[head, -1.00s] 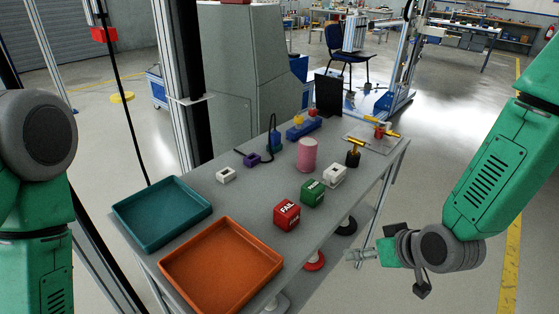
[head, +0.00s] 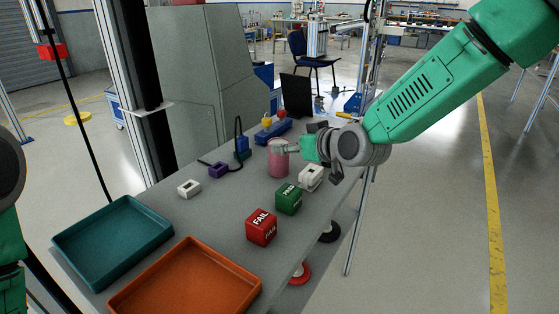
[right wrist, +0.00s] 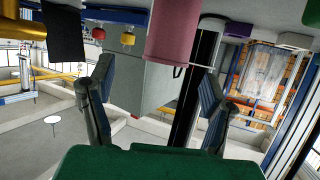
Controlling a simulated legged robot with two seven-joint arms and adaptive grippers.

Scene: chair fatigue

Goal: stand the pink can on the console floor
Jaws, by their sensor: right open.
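The pink can (head: 278,163) stands upright on the grey bench top (head: 222,210), near its middle. My right gripper (head: 285,149) is at the can's upper right side in the head view, fingers pointing left towards it. In the right wrist view, which is upside down, the pink can (right wrist: 174,32) hangs from the top, and the open right gripper (right wrist: 157,72) has its fingers spread wide with nothing clamped. Whether a finger touches the can, I cannot tell. My left gripper is out of view. I cannot tell which surface is the console floor.
A green block (head: 288,199), a red FAIL block (head: 261,227) and a white piece (head: 311,177) stand near the can. A blue item (head: 273,131) and black panel (head: 296,95) are behind. Teal (head: 113,240) and orange (head: 187,280) trays fill the front.

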